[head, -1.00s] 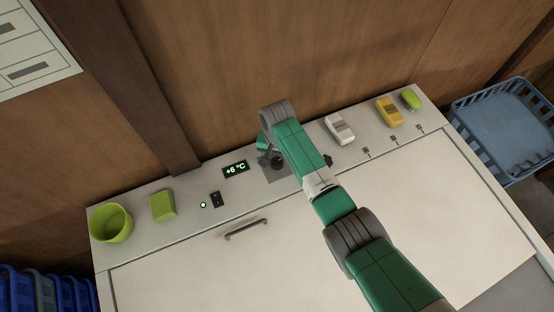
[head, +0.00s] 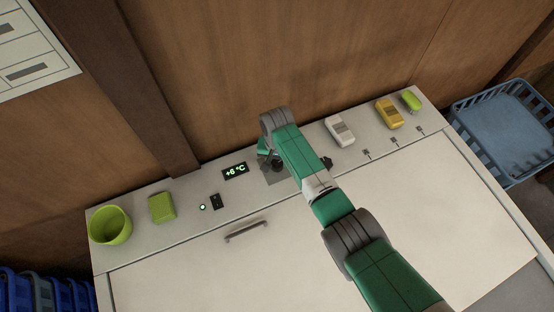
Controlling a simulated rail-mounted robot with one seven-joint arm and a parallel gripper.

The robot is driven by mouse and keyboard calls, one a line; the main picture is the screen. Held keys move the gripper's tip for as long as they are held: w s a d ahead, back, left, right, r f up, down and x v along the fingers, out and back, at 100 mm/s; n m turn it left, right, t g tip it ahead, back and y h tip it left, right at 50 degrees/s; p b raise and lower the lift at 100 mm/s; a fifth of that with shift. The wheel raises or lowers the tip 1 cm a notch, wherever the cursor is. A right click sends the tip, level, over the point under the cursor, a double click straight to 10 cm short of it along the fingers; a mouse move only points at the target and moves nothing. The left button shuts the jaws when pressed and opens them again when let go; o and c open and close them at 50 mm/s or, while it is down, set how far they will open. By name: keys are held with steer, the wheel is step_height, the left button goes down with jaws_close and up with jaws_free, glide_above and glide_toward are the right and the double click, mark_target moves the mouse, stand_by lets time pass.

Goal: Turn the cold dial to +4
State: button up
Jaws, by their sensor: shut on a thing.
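The temperature display (head: 235,171) on the back ledge of the cabinet reads +6 °C in green digits. Just right of it is a grey dial plate (head: 273,177), partly covered by my arm. My gripper (head: 277,166) is over this plate, shut on the dark cold dial. The dial itself is mostly hidden by my gripper and wrist, so its pointer cannot be read.
A black switch (head: 217,201) with a green lamp (head: 202,207), a green block (head: 162,207) and a green cup (head: 110,225) stand left. White (head: 340,131), yellow (head: 389,113) and green (head: 411,101) items lie right. A drawer handle (head: 246,231) is in front.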

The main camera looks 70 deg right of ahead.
mark_target(277, 163)
steer(key=n+p, duration=0.1)
steer(key=n, duration=0.2)
steer(key=shift+n, duration=2.2)
steer(key=o, duration=1)
step_height(277, 163, up, 8)
steer(key=shift+f+p, duration=0.1)
steer(key=shift+p, duration=1.1)
